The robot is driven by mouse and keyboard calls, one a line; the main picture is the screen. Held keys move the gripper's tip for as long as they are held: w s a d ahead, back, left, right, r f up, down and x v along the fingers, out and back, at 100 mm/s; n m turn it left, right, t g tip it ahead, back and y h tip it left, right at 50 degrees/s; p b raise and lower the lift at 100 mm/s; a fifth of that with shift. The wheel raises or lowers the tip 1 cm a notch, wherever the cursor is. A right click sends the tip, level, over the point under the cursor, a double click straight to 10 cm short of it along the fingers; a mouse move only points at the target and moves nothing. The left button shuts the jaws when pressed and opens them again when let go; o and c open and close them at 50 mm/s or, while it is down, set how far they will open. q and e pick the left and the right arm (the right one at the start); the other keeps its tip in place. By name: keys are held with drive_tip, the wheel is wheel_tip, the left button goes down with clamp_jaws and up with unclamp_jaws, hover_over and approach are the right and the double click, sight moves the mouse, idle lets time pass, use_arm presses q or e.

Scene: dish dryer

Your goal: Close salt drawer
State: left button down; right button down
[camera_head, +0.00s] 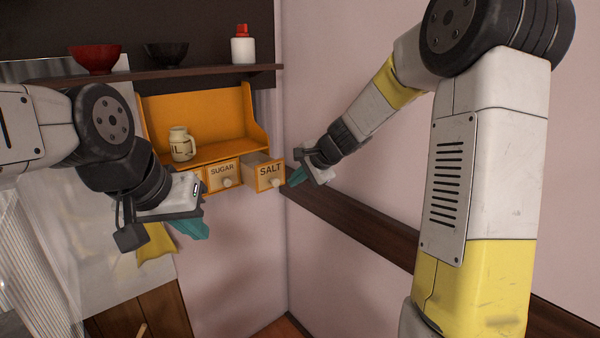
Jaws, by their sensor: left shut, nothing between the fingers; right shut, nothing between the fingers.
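The salt drawer (270,175) is the right drawer of an orange wall shelf (200,121). It is pulled out, with its side wall showing, and has a pale round knob. The sugar drawer (223,172) beside it on the left sits further in. My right gripper (297,177) is shut and empty, its teal fingertips just right of the salt drawer's front; I cannot tell whether they touch it. My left gripper (194,228) is shut and empty, lower left of the drawers and nearer to me. It partly hides the shelf's left end.
A cream jar (181,144) stands on the orange shelf. Above, a dark shelf (190,74) holds a red bowl (95,58), a dark bowl (166,53) and a red-capped bottle (243,45). A yellow cloth (155,242) hangs below my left gripper. A dark rail (370,235) runs along the right wall.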

sight(265, 168)
drive_tip(key=shift+w+a+f, duration=0.3)
drive_tip(key=shift+w+a, duration=0.3)
drive_tip(key=shift+w, duration=0.1)
drive_tip(key=shift+w+a+f, duration=0.25)
drive_tip(key=shift+w+a, duration=0.3)
drive_tip(key=shift+w, duration=0.2)
drive_tip(key=shift+w+a+f, duration=0.3)
drive_tip(key=shift+w+a, duration=0.3)
drive_tip(key=shift+w, duration=0.1)
drive_tip(key=w+a, duration=0.4)
drive_tip(key=w, duration=0.1)
drive_tip(key=w+a, duration=0.1)
drive_tip(key=w, duration=0.2)
drive_tip(key=shift+a, duration=0.4)
drive_tip(key=shift+w+a, duration=0.1)
drive_tip(key=shift+w, duration=0.05)
